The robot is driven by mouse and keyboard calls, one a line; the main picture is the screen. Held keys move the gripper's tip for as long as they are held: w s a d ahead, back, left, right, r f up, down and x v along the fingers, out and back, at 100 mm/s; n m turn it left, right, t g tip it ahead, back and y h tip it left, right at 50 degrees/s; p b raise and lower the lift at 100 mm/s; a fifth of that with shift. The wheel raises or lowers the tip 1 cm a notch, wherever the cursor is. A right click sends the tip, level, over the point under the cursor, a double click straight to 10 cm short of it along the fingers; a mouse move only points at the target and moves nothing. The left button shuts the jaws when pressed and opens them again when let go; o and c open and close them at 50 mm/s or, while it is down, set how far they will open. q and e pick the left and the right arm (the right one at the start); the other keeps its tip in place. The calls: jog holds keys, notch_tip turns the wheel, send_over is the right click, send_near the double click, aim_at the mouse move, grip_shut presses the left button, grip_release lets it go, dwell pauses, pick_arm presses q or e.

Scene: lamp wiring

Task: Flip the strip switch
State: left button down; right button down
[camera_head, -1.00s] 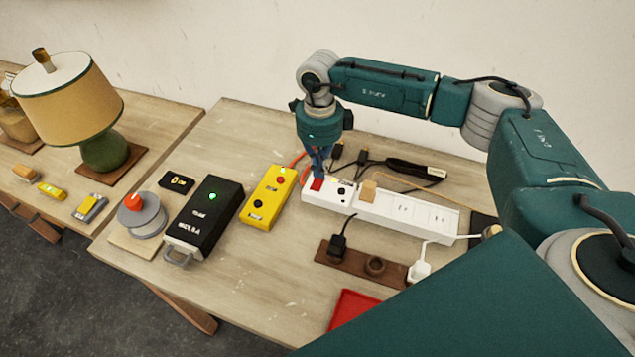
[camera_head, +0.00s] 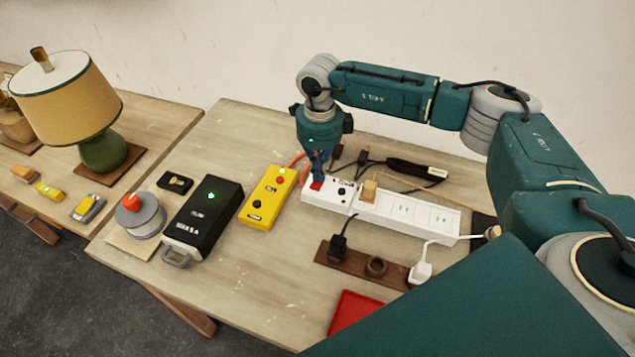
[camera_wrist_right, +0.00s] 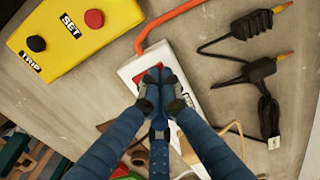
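The white power strip (camera_head: 410,214) lies on the table with an orange cord at its left end. Its red switch (camera_head: 316,185) is at that left end. The switch also shows in the right wrist view (camera_wrist_right: 151,74), partly covered by my fingertips. My right gripper (camera_head: 317,178) points down over the switch, its fingertips together at or just above it; I cannot tell whether they touch it. In the right wrist view the right gripper (camera_wrist_right: 160,98) holds nothing that I can see. My left gripper is in no view.
A yellow box (camera_head: 267,197) with buttons and a black box (camera_head: 204,217) with a green light stand left of the strip. A brown holder (camera_head: 350,262) with plugs and a red tray (camera_head: 352,311) are in front. Black cables lie behind. A lamp (camera_head: 90,115) stands at left.

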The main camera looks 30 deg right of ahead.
jog(key=shift+r+p, duration=1.95)
jog(key=shift+r, duration=1.55)
jog(key=shift+f, duration=0.1)
